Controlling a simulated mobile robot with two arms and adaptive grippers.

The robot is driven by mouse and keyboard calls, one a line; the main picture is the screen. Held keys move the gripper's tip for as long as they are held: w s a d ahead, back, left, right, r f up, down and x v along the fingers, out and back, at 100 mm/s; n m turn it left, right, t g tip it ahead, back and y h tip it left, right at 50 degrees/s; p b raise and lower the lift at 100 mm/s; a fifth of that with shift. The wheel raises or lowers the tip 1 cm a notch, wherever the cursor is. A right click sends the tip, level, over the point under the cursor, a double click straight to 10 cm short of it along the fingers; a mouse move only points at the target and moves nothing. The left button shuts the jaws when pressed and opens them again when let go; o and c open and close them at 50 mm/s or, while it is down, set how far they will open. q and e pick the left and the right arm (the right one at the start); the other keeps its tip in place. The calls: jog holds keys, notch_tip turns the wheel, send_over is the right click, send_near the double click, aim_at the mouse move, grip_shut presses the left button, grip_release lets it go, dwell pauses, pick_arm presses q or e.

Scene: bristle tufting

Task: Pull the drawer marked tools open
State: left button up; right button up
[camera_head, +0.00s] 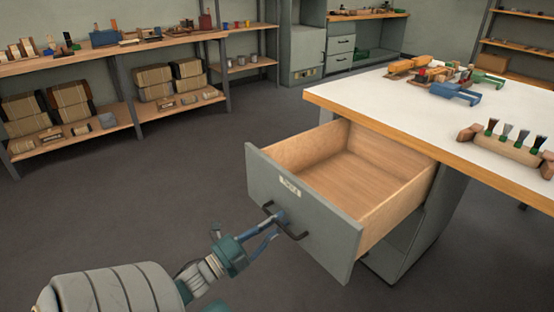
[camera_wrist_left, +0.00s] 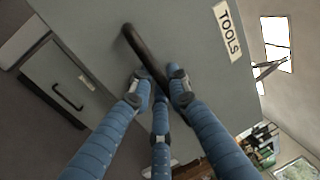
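The grey drawer (camera_head: 300,215) under the workbench is pulled well out, and its wooden inside is empty. Its label (camera_head: 290,187) reads TOOLS in the left wrist view (camera_wrist_left: 227,31). A dark bar handle (camera_head: 291,235) is on its front; it also shows in the left wrist view (camera_wrist_left: 133,42). My left gripper (camera_head: 277,220) is at the handle, in front of the drawer. In the left wrist view its blue fingers (camera_wrist_left: 160,88) are closed in around the bar. My right gripper is not in view.
The white workbench top (camera_head: 380,95) holds a brush block (camera_head: 505,148) with several tufts and some blue and orange tools. Another grey front with a handle (camera_wrist_left: 68,97) shows in the left wrist view. Shelves (camera_head: 70,65) stand along the back wall. The floor left of the drawer is clear.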

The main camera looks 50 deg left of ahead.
pick_arm(q)
jog(key=shift+o, duration=1.2)
jog(key=shift+r, duration=0.1)
jog(key=shift+s, duration=0.2)
jog(key=v, duration=1.1)
jog(key=shift+s, duration=0.35)
